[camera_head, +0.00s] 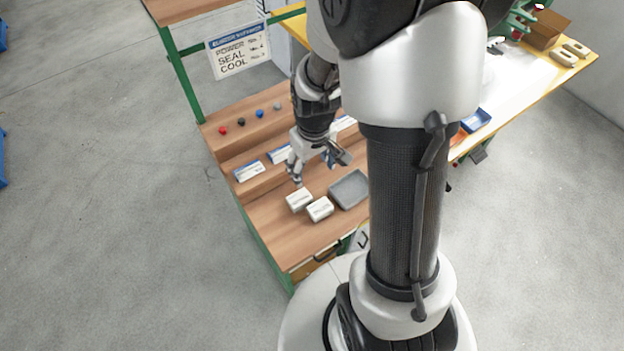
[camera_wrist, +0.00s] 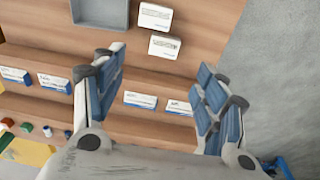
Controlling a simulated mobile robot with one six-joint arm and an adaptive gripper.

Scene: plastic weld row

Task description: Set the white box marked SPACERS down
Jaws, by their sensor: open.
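Two small white boxes stand side by side on the wooden bench top. One white box (camera_head: 299,200) is nearer the shelf; it also shows in the wrist view (camera_wrist: 164,46). The other white box (camera_head: 320,209) is nearer the bench's front edge, and it shows at the top of the wrist view (camera_wrist: 155,17). Both carry print too small to read, so I cannot tell which is marked SPACERS. My gripper (camera_head: 319,167) is open and empty, above the bench beside the boxes. Its spread fingers also show in the wrist view (camera_wrist: 158,85), with nothing between them.
A grey tray (camera_head: 350,190) lies right of the boxes. White and blue labels (camera_head: 249,171) line the shelf step behind. Several small coloured knobs (camera_head: 240,122) sit on the upper step. A sign (camera_head: 238,49) hangs at the back. The bench front left of the boxes is clear.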

